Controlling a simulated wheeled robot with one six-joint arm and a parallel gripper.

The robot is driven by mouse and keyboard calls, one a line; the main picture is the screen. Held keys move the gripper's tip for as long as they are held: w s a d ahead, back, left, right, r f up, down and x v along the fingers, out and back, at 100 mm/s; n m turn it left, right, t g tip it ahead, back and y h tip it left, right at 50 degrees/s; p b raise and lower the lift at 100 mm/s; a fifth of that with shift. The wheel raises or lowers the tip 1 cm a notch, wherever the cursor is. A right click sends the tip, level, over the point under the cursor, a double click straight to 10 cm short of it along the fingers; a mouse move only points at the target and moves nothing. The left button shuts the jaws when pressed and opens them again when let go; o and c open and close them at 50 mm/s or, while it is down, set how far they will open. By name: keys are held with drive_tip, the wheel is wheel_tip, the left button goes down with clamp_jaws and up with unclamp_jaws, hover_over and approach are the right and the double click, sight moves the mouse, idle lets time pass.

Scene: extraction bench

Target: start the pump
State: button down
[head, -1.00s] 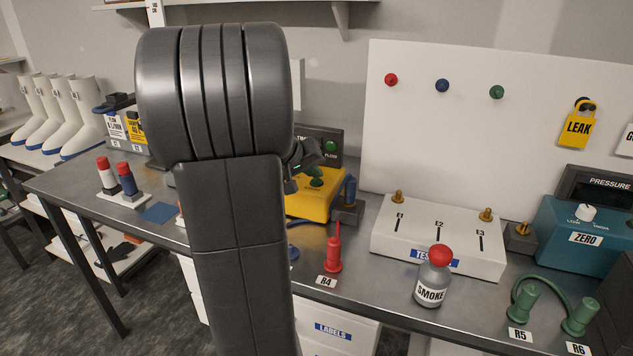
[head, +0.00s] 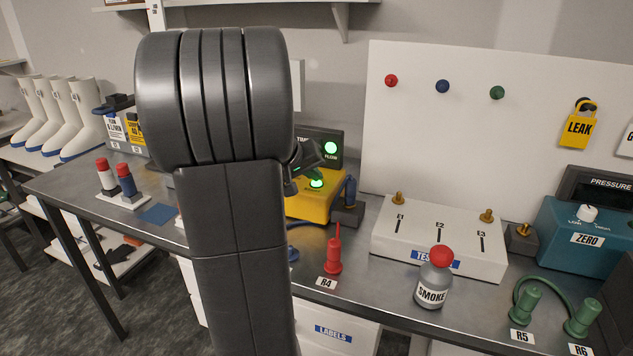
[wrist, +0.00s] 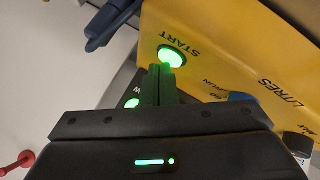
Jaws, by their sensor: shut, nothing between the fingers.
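The yellow pump box (head: 311,207) stands on the bench behind my arm, partly hidden by it. Its round green START button (head: 316,183) is lit; the button also shows lit in the wrist view (wrist: 172,56), beside the printed word START. My gripper (head: 306,165) is just above the button in the head view. In the wrist view my gripper (wrist: 162,70) has its fingers together and empty, with the tips close to the button's edge. Whether they touch it I cannot tell. A green FLOW lamp (head: 330,148) on the dark panel behind is lit.
A blue connector on a grey block (head: 348,212) stands right of the pump box. A red R4 fitting (head: 334,255), a smoke bottle (head: 434,281) and a white test block (head: 390,243) stand farther right. My arm hides the middle of the bench.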

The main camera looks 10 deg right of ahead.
sight(313, 184)
drive_tip(key=shift+r+p, duration=0.3)
drive_tip(key=shift+r, duration=0.45)
drive_tip(key=shift+r+p, duration=1.55)
drive_tip(key=shift+r, duration=0.95)
